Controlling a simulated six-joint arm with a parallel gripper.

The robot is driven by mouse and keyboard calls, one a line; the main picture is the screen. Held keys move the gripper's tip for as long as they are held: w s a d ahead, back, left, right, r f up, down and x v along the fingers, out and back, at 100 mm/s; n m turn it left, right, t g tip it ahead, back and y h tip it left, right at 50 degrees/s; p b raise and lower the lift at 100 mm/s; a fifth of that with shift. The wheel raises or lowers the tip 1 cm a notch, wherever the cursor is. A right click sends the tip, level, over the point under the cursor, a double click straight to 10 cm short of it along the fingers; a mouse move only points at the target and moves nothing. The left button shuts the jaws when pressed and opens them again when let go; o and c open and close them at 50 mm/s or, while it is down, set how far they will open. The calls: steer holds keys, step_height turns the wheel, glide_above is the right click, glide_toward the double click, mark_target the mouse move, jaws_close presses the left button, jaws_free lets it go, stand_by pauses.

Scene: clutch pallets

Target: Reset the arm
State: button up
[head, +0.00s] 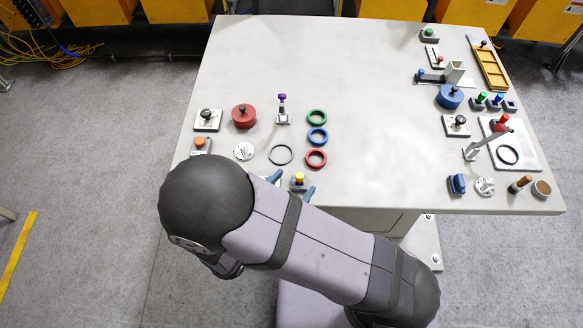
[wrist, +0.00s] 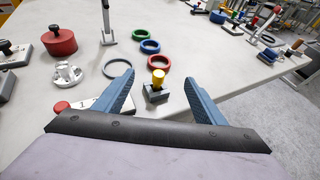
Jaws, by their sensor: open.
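My gripper (wrist: 160,92) is open, with its two blue fingers spread apart and nothing held between them in the wrist view. In the head view my arm bends over the table's front left edge, and the blue fingertips (head: 291,184) show just past the arm. A small block with a yellow knob (wrist: 157,82) stands on the table beyond and between the fingers in the wrist view. It also shows beside the fingertips in the head view (head: 299,180). Whether the fingers touch it cannot be told.
Green (head: 317,117), blue (head: 318,136) and red (head: 316,158) rings lie right of a dark thin ring (head: 281,154). A red lidded cylinder (head: 244,116) and a purple-topped post (head: 283,108) stand behind. Several parts crowd the right side. The table's middle (head: 375,120) is clear.

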steer(key=shift+d+r+m+g+h+p, duration=0.4)
steer(key=shift+d+r+m+g+p, duration=0.3)
steer(key=shift+d+r+m+p, duration=0.3)
steer(key=d+m+g, duration=0.1)
steer(key=d+m, duration=0.1)
steer(key=d+m+g+h, duration=0.1)
steer(key=d+m+g, duration=0.1)
steer(key=d, duration=0.1)
steer(key=s+d+m+g+h+b, duration=0.1)
steer(key=d+m+g, duration=0.1)
steer(key=d, duration=0.1)
steer(key=shift+r+m, duration=0.25)
steer(key=shift+m, duration=0.05)
steer(key=s+d+r+m+g+y, duration=0.2)
steer(key=d+m+y, duration=0.1)
steer(key=m, duration=0.8)
steer(key=s+d+r+m+g+y+b, duration=0.1)
steer(key=d+m+g+y, duration=0.2)
steer(key=m+y, duration=0.3)
steer(key=m, duration=0.4)
steer(key=shift+s+d+r+m+g, duration=0.3)
steer(key=shift+s+r+m, duration=0.05)
steer(key=shift+r+m, duration=0.05)
